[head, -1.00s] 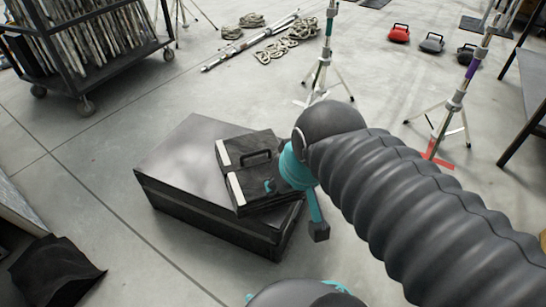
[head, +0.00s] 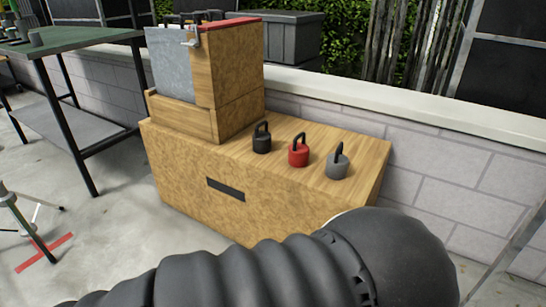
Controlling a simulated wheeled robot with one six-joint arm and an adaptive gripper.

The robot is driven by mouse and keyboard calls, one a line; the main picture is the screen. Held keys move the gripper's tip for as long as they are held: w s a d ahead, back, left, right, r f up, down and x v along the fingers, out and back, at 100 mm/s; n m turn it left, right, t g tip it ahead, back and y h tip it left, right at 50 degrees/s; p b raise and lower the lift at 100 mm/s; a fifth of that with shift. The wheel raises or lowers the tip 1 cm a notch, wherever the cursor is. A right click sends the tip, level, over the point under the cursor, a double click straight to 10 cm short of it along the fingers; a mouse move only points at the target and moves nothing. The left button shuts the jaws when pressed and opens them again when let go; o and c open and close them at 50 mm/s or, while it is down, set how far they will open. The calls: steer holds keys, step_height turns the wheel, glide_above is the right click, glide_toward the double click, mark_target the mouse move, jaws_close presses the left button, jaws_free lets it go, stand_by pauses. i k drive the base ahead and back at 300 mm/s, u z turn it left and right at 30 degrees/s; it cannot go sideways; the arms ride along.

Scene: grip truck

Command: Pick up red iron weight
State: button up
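The red iron weight (head: 299,153) is a small kettlebell-like weight with a black handle. It stands upright on the wooden box (head: 330,212), between a black weight (head: 262,141) on its left and a grey weight (head: 337,163) on its right. The three stand apart from each other. My dark, ribbed arm crosses the bottom of the head view in front of the box. My gripper is not in view.
A taller wooden cabinet (head: 236,90) with a metal sheet stands on the box's left part. A green-topped table (head: 90,42) is at left, with a tripod stand (head: 25,222) before it. A low block wall (head: 440,190) runs behind the box.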

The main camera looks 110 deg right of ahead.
mark_target(299, 152)
steer(key=z, duration=4.1)
steer(key=k, duration=0.5)
steer(key=u, duration=1.25)
steer(key=i, duration=1.1)
steer(key=z, duration=1.35)
